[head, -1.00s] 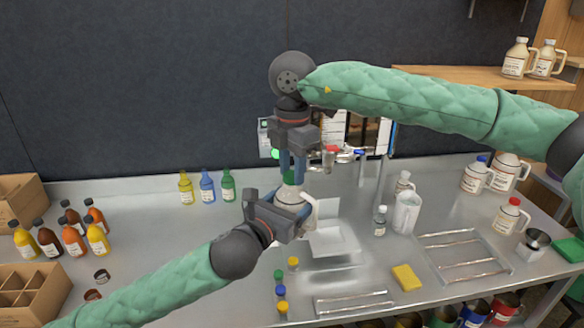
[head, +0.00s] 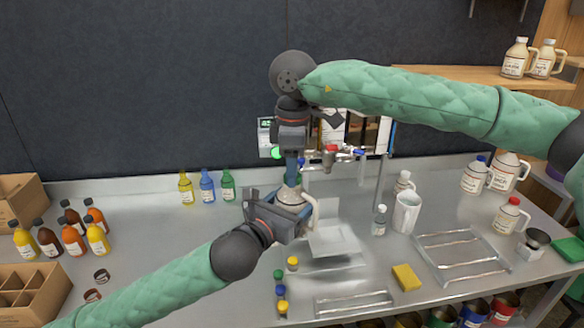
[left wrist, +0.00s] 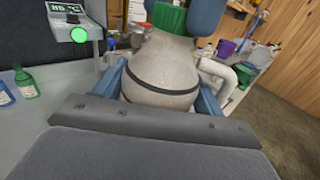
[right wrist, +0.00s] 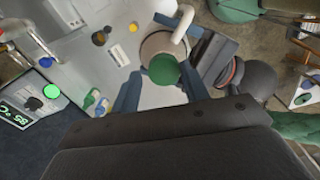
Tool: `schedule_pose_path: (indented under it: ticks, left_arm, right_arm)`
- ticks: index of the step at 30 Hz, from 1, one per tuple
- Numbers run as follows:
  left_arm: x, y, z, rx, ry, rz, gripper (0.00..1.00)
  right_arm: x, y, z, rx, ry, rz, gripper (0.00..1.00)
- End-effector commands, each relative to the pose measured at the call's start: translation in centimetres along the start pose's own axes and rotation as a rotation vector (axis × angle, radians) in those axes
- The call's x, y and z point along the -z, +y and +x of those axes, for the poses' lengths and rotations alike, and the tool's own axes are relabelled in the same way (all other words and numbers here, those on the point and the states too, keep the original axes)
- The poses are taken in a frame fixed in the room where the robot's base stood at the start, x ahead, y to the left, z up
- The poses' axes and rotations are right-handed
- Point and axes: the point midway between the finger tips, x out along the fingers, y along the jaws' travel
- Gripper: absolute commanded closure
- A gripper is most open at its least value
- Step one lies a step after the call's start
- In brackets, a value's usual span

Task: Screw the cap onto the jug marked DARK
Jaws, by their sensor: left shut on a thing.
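The pale jug (head: 291,195) stands upright over the steel bench, with its handle to the right in the head view. My left gripper (head: 286,207) is shut around its body, a finger on each side in the left wrist view (left wrist: 160,88). A green cap (right wrist: 163,69) sits on the jug's mouth; it also shows in the left wrist view (left wrist: 170,18). How tight it sits cannot be told. My right gripper (right wrist: 160,88) points down from above, its fingers either side of the cap with gaps showing, so it looks open. The jug's label is not readable.
Loose caps, such as a yellow one (head: 292,263), lie in front. A white pitcher (head: 406,212), a yellow sponge (head: 406,277) and a rack (head: 462,252) are to the right. Coloured bottles stand left.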

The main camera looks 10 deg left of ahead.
Motion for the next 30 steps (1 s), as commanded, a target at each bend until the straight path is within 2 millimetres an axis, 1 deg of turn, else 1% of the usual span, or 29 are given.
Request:
schedule_pose_path:
  ticks: [1,2,11,14,24,30]
  left_arm:
    - [-0.1,0.0,0.0,0.000,-0.002,0.000,0.94]
    - [-0.1,0.0,0.0,0.000,-0.002,0.000,0.94]
    - [-0.1,0.2,0.1,-0.004,-0.001,0.001,0.94]
    - [-0.1,0.2,0.1,-0.005,-0.001,0.001,0.94]
    - [-0.1,0.3,0.1,-0.006,-0.001,0.001,0.94]
    - [-0.1,0.3,0.1,-0.006,-0.001,0.001,0.94]
  right_arm:
    - [0.0,0.0,-0.1,0.000,0.000,0.000,0.47]
    - [0.0,0.0,0.0,0.000,0.000,-0.001,0.45]
    - [0.0,-0.1,-0.1,0.002,-0.002,-0.002,0.45]
    - [0.0,-0.1,-0.7,0.002,-0.002,-0.003,0.45]
    - [0.0,-0.1,-4.2,0.003,-0.002,-0.003,0.45]
    - [0.0,-0.1,-4.5,0.004,-0.002,-0.003,0.45]
